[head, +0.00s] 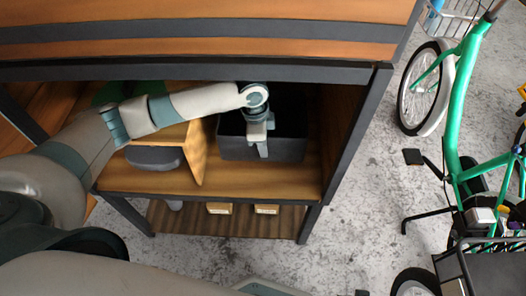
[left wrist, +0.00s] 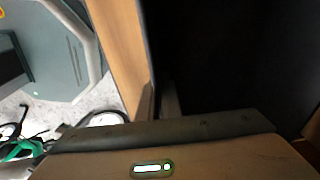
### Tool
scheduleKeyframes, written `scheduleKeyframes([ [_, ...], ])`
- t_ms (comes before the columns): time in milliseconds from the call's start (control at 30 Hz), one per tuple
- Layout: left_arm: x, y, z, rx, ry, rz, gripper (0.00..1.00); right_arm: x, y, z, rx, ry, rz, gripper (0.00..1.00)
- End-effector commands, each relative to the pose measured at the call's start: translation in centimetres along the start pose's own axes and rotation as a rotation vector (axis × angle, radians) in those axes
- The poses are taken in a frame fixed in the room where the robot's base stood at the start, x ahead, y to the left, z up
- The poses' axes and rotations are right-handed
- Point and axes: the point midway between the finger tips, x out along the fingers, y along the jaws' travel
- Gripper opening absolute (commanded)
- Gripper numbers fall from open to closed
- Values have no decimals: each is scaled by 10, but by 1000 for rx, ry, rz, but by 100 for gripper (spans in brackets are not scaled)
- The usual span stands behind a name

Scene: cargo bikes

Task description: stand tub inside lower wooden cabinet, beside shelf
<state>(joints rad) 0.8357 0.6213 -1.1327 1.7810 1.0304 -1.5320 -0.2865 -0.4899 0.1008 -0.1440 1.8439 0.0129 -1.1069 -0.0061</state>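The black tub (head: 240,149) stands upright in the lower wooden cabinet (head: 260,185), right of the small wooden shelf (head: 196,155), with a narrow gap between them. My left gripper (head: 262,150) reaches in over the shelf and points down at the tub's front wall. Its fingers are close together, one on each side of the wall, shut on the rim. In the left wrist view the tub's dark inside (left wrist: 235,60) fills the right, and the left gripper (left wrist: 160,100) shows at the wall's edge. The tub's back is partly hidden. My right gripper is out of view.
A dark rounded item (head: 155,157) sits under the shelf. Two small boxes (head: 266,209) lie on the bottom level. A green bike (head: 455,110) stands to the right, with bare floor between.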

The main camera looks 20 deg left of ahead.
Motion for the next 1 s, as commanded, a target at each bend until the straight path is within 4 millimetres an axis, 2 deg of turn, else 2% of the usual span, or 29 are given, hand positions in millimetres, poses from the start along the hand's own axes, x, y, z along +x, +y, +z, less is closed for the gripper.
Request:
scheduleKeyframes([
  [200,26,-2,3,-2,0,-2,0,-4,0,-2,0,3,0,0],
  [700,33,-5,4,0,1,-2,0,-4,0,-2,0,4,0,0],
  [800,34,-4,4,0,0,-1,23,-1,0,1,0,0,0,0],
  [1000,34,-4,4,0,0,-1,23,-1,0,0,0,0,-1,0],
])
